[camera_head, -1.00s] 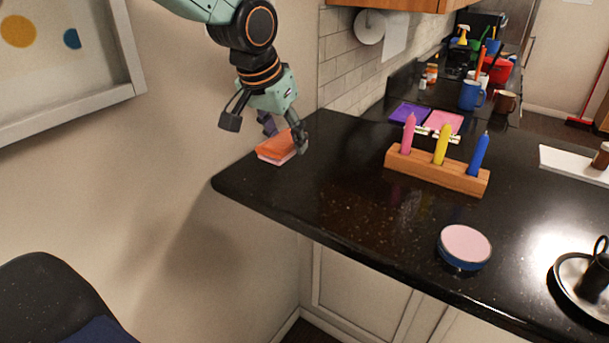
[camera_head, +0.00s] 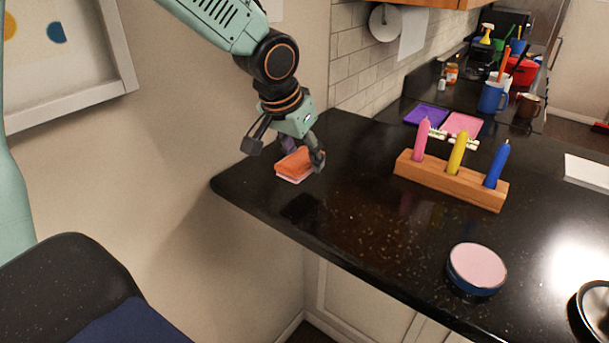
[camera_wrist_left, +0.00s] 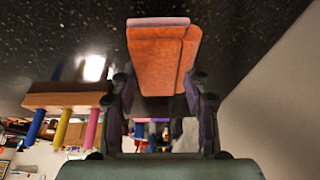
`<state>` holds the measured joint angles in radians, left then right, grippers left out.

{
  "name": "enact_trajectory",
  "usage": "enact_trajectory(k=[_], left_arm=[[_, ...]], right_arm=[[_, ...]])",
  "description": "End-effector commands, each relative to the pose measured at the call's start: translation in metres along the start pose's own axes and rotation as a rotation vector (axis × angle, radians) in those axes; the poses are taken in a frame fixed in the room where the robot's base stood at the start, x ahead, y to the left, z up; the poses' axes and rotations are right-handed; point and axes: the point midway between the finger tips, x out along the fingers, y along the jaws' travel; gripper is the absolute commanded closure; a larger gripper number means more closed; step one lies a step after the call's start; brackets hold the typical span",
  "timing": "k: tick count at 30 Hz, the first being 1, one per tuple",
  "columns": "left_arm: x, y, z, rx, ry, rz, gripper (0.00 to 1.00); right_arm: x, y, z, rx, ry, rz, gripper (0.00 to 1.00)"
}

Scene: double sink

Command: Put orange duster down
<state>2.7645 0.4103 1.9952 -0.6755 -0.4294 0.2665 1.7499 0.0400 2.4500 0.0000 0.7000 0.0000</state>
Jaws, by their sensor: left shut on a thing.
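The orange duster (camera_head: 298,164) is a small block with an orange top and a pale pink layer. It is at the far left end of the black counter, near the wall. My left gripper (camera_head: 287,158) is shut on it from the wall side. In the left wrist view the duster (camera_wrist_left: 160,60) sits between the two fingers (camera_wrist_left: 162,105), orange face toward the camera and pink edge at the top. It is at or just above the counter; I cannot tell if it touches. My right gripper is not in view.
The black counter (camera_head: 350,215) is clear in front and right of the duster. A wooden holder (camera_head: 450,182) with pink, yellow and blue candles stands to the right. A round pink-topped tin (camera_head: 477,268) is near the front edge. Purple (camera_head: 427,114) and pink pads lie behind.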

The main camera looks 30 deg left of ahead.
Motion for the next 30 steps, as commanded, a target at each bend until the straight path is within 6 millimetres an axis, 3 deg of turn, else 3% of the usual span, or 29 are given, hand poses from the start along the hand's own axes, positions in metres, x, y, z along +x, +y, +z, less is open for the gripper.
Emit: enact_trajectory(k=[10, 29, 30], left_arm=[[0.039, 0.0, 0.015, 0.001, -0.002, 0.0, 0.88], [0.051, -0.001, 0.017, 0.001, 0.0, 0.0, 0.88], [0.05, -0.001, 0.017, 0.001, -0.001, 0.0, 0.52]], right_arm=[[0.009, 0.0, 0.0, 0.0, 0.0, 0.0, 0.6], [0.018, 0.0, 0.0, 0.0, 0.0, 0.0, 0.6], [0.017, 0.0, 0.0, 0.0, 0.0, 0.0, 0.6]])
